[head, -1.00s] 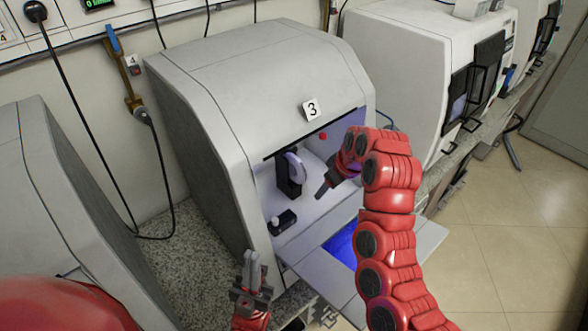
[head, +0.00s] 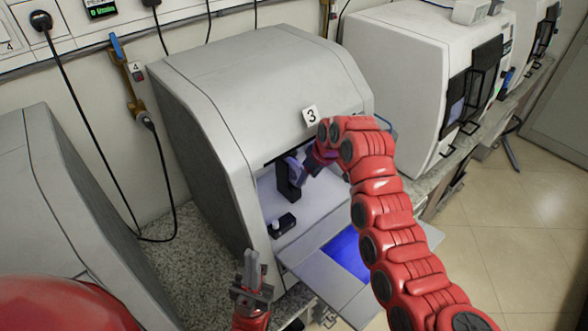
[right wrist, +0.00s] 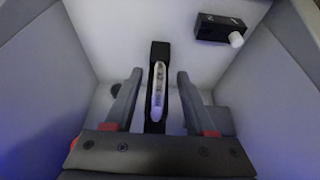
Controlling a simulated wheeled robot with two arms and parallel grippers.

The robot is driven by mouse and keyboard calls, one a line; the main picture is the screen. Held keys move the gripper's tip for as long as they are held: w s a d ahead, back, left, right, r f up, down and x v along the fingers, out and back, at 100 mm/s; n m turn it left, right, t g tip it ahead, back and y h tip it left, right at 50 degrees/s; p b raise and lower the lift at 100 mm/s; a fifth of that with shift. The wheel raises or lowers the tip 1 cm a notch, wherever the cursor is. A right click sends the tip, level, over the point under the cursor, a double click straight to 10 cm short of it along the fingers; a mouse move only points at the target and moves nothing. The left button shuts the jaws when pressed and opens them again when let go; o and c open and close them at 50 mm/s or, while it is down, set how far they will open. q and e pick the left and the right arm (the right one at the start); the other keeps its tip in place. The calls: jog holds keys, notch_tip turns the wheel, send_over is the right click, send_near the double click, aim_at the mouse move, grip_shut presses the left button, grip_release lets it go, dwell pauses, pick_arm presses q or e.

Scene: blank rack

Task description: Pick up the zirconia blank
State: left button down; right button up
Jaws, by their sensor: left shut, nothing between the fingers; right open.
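The zirconia blank (right wrist: 158,92) is a pale disc, seen edge-on in the right wrist view, held upright in a black holder (right wrist: 160,52) inside machine 3. The holder also shows in the head view (head: 287,184), where my right gripper (head: 296,168) largely covers the disc. My right gripper is open; in the right wrist view its two fingers (right wrist: 158,98) stand on either side of the blank, with gaps visible on both sides. My left gripper (head: 250,265) is shut and empty, in front of the machine at the lower middle of the head view.
The grey machine (head: 225,80) surrounds the holder with side walls and a hood. Its door (head: 345,255) hangs open in front. A small black block with a pale knob (right wrist: 222,28) sits on the chamber floor. Other machines (head: 420,60) stand at the right.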

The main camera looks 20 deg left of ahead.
jog(key=shift+p+x, duration=1.35)
jog(key=shift+x, duration=0.2)
jog(key=shift+w+a+r, duration=0.1)
jog(key=shift+a, duration=0.05)
jog(key=shift+c, duration=0.2)
grip_shut()
